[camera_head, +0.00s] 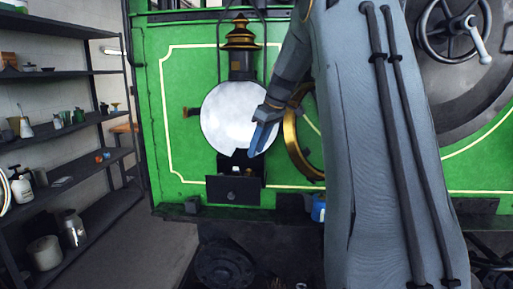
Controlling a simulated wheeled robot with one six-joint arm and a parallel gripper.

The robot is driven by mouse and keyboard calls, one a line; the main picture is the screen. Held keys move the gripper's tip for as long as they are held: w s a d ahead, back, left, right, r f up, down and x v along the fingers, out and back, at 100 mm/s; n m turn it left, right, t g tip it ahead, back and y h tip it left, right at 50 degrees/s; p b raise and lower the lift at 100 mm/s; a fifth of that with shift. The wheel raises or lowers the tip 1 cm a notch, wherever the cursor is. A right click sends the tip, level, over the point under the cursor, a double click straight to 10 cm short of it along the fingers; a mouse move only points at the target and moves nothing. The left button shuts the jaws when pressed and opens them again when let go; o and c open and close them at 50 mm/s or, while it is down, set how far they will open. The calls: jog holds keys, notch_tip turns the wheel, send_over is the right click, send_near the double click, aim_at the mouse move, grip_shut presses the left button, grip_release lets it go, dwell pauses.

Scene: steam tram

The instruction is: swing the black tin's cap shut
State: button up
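A black box (232,194) with a small round knob sticks out from the green tram front, below a large pale disc (228,118). It looks like a drawer of the lamp. In the dark opening above it, small pale and dark shapes show. I cannot tell whether one of them is the black tin or its cap, nor how the cap stands. My gripper (260,140) has blue fingers pointing down and left, in front of the disc's lower right edge and above the box. The fingers look close together; whether they are open or touching anything is unclear.
A brass ring (290,133) stands to the right of the disc, partly behind my arm. A black and brass chimney (241,62) rises above. A blue can (319,209) sits on the dark ledge. Black shelves (84,116) with jars stand at left; the floor (148,240) between is clear.

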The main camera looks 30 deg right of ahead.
jog(key=shift+d, duration=0.1)
jog(key=m+h+b, duration=0.5)
jog(key=m+b, duration=0.7)
jog(key=m, duration=0.2)
send_near(249, 169)
jog(key=shift+p+x, duration=0.75)
jog(key=shift+x, duration=3.35)
jog(key=shift+w, duration=0.1)
jog(key=shift+r, duration=0.1)
grip_shut()
